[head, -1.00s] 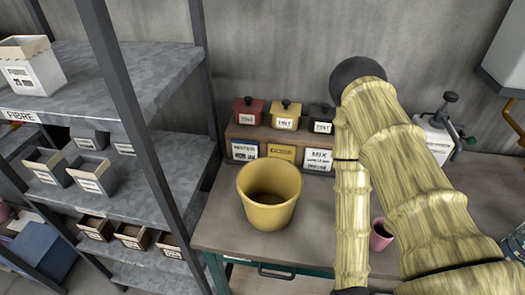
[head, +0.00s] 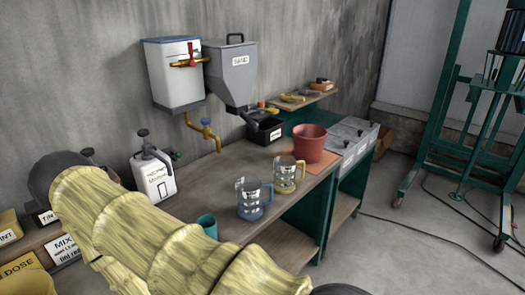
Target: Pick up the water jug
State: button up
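Two clear measuring jugs with white markings stand upright on the workbench. One jug has a blue handle and bluish tint (head: 251,199); the other jug has a yellow handle and yellowish tint (head: 286,175) and stands just behind it to the right. Their markings are too small to read, so no label tells which is the water jug; the blue colour fits water. My arm, in a yellowish padded sleeve, crosses the lower left in front of the bench. My gripper is not in view. Nothing touches either jug.
A red bucket (head: 311,142) stands behind the jugs. A teal cup (head: 208,225) is left of the blue jug. A white sprayer-like canister (head: 154,176) stands at the back left. A wall tank (head: 174,73) with a yellow tap and a grey hopper (head: 231,75) hang above.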

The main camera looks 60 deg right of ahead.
aim_at(250, 205)
jog(key=z, duration=0.85)
jog(key=i, duration=0.25)
jog(key=z, duration=1.15)
